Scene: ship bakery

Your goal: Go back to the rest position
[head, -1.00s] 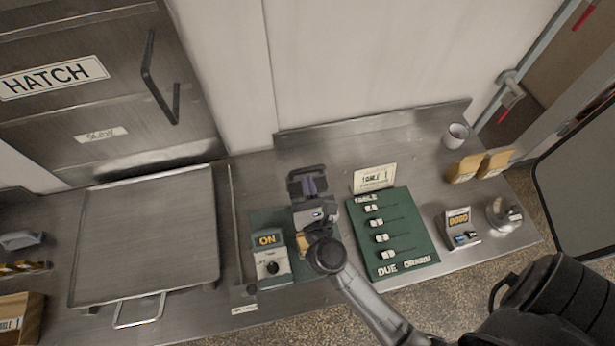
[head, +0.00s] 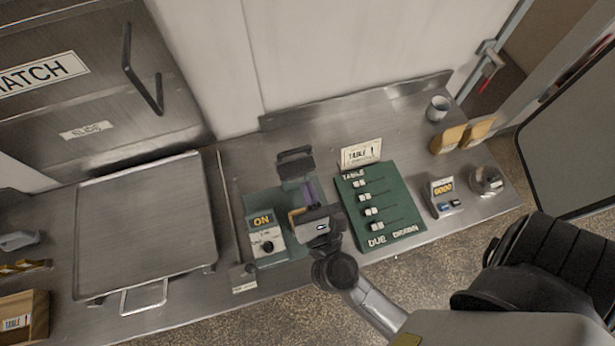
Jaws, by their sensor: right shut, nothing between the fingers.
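My right gripper (head: 318,228) is above the front part of a small dark device (head: 296,163) with a purple strip, on a green mat. The gripper is shut and holds nothing. Its fingertips are largely hidden under its own body, so I cannot tell whether they touch anything. The arm comes in from the lower right. My left gripper is not in view.
Left of the gripper is a switch box (head: 264,235) reading ON. To its right are a green slider board (head: 380,207), a card (head: 361,154) and a small counter (head: 442,196). Floor is open in front.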

